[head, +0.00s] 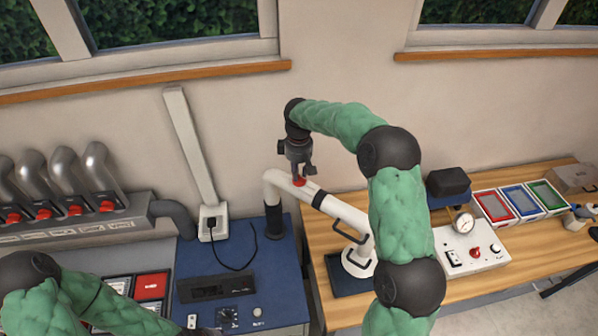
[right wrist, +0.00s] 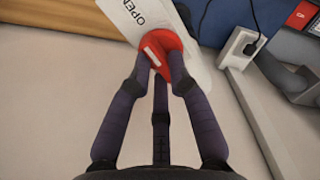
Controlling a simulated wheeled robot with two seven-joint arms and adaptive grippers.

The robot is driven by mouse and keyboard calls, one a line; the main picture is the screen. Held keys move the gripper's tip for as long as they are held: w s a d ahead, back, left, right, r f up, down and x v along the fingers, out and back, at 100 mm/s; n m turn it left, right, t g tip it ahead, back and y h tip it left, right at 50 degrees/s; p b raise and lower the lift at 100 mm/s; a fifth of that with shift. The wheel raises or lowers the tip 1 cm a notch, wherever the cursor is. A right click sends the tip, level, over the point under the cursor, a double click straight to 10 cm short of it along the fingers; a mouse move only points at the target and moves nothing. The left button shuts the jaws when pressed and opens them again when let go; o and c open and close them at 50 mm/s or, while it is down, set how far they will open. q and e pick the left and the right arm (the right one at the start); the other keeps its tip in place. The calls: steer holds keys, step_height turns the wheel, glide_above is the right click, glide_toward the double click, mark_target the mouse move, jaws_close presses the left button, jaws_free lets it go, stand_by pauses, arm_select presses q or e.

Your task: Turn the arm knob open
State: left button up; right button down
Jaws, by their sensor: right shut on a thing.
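The arm knob (right wrist: 158,54) is red with a white bar mark. It sits on a white extraction arm (head: 334,209), whose surface carries the printed word OPEN in the right wrist view. In the head view the red knob (head: 299,182) shows just below my right gripper (head: 299,174). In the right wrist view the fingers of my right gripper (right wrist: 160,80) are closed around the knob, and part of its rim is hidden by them. My left arm comes in at the lower left of the head view; its gripper is mostly out of the frame and its fingers do not show clearly.
A blue unit (head: 262,273) with a black display stands left of the wooden table (head: 315,240). A white control box (head: 470,252) with a gauge and red, blue and green trays (head: 522,203) lie to the right. Silver pipes (head: 62,168) with red knobs line the left wall.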

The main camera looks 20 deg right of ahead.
stand_by(0.5)
steer(key=c, duration=1.1)
jaws_free()
steer(key=shift+c, duration=0.2)
step_height(320, 180, up, 12)
